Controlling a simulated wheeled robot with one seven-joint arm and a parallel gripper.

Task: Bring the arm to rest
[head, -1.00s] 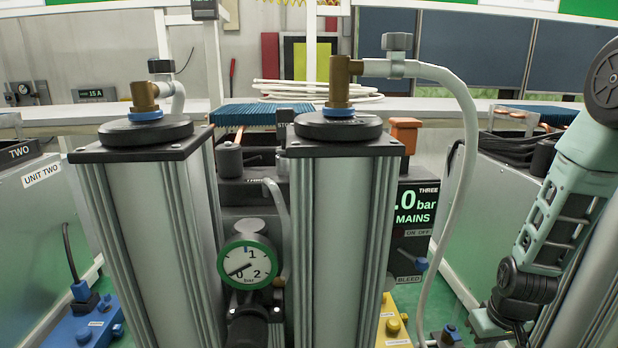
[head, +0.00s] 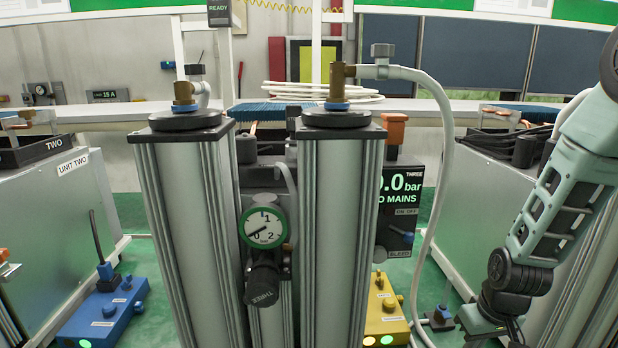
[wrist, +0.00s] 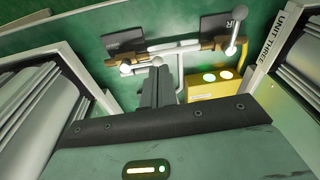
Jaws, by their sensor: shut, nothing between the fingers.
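My arm (head: 555,210) shows at the right of the head view, bent downward, with its lower end near the bottom edge. My gripper is outside the head view. In the wrist view, my gripper (wrist: 157,88) is shut, its dark fingers pressed together and empty. Beyond the fingertips lies a horizontal brass and white pipe assembly (wrist: 185,48) with round white ends. I cannot tell from this view how far the fingers are from it.
Two sieve columns (head: 190,230) (head: 340,220) stand ahead with a gauge (head: 263,228) between them. A hose (head: 446,150) loops down right of them. A yellow box (head: 386,318) and a blue box (head: 103,315) sit on the green floor. Grey cabinets (head: 70,215) flank both sides.

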